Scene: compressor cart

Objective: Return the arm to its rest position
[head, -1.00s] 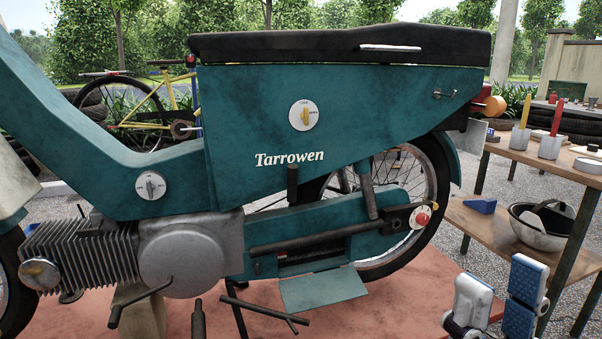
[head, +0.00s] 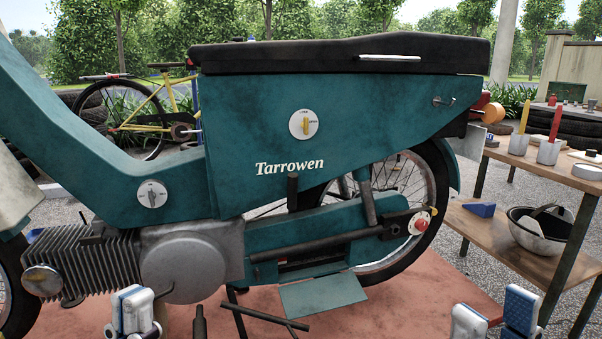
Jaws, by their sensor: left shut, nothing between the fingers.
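My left gripper (head: 133,310) is low at the left of the head view, in front of the engine, with its white and blue fingers together and empty. My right gripper (head: 494,318) is at the bottom right, with its two fingers apart and nothing seen between them. Its lower part is cut off by the picture edge. The teal moped (head: 235,150) marked "Tarrowen" stands in front of me. Its side panel has a round white dial with a yellow handle (head: 304,124), and a second dial (head: 152,193) sits on the frame at left.
A wooden workbench (head: 540,254) stands at right. The finned engine (head: 85,262) and pedal levers jut toward me. A yellow bicycle (head: 150,112) is behind.

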